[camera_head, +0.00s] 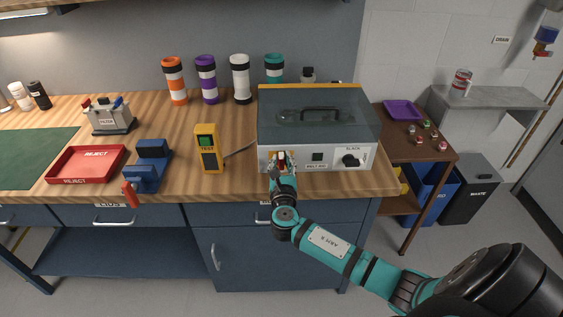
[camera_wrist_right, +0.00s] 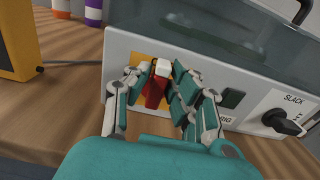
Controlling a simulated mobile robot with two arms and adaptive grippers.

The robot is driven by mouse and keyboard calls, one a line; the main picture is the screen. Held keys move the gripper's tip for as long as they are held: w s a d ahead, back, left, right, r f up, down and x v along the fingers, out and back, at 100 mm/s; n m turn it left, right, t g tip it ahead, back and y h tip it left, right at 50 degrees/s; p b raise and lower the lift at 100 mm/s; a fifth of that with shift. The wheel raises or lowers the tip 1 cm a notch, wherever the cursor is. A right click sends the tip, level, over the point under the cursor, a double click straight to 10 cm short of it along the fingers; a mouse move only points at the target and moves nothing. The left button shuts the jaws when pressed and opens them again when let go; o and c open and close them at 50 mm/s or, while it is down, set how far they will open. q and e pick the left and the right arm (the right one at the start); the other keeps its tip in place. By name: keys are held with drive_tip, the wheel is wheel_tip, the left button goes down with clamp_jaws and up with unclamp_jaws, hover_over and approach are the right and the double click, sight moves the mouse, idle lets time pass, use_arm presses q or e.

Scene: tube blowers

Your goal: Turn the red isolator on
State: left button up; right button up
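The red isolator (camera_wrist_right: 154,92) is on a yellow plate on the front panel of a grey box with a dark clear lid (camera_head: 318,112). In the right wrist view its red handle stands roughly upright, tilted slightly, with a pale block at its upper end. My right gripper (camera_head: 281,166) is at the panel's left part. In the right wrist view my right gripper (camera_wrist_right: 160,88) has its teal fingers on both sides of the red handle, close against it, and appears shut on it. The fingers hide part of the yellow plate. My left gripper is not in view.
A dark square button (camera_head: 317,157) and a black SLACK knob (camera_head: 351,160) are right of the isolator. A yellow TEST unit (camera_head: 208,149) with a cable stands left of the box. A blue vise (camera_head: 149,165) and red REJECT tray (camera_head: 115,162) are farther left.

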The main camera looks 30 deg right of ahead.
clamp_jaws()
drive_tip(key=shift+d+m, duration=0.1)
drive_tip(key=shift+m, duration=0.3)
drive_tip(key=m+b, duration=0.2)
drive_tip(key=m, duration=0.1)
drive_tip(key=m+b, duration=0.1)
drive_tip(key=shift+s+d+f, duration=0.3)
drive_tip(key=shift+d, duration=0.05)
drive_tip(key=m, duration=0.1)
drive_tip(key=m+b, duration=0.2)
drive_tip(key=m, duration=0.1)
drive_tip(key=shift+s+d+f, duration=0.15)
drive_tip(key=shift+d+f, duration=0.1)
drive_tip(key=shift+d, duration=0.05)
drive_tip(key=m+b, duration=0.2)
drive_tip(key=m, duration=0.1)
drive_tip(key=m+b, duration=0.1)
drive_tip(key=shift+s+d+f+m, duration=0.15)
drive_tip(key=shift+d+f+m, duration=0.15)
drive_tip(key=shift+f, duration=0.1)
drive_tip(key=m+b, duration=0.1)
drive_tip(key=m, duration=0.1)
drive_tip(key=m+b, duration=0.1)
drive_tip(key=m, duration=0.1)
drive_tip(key=shift+f+m+b, duration=0.3)
drive_tip(key=shift+f, duration=0.05)
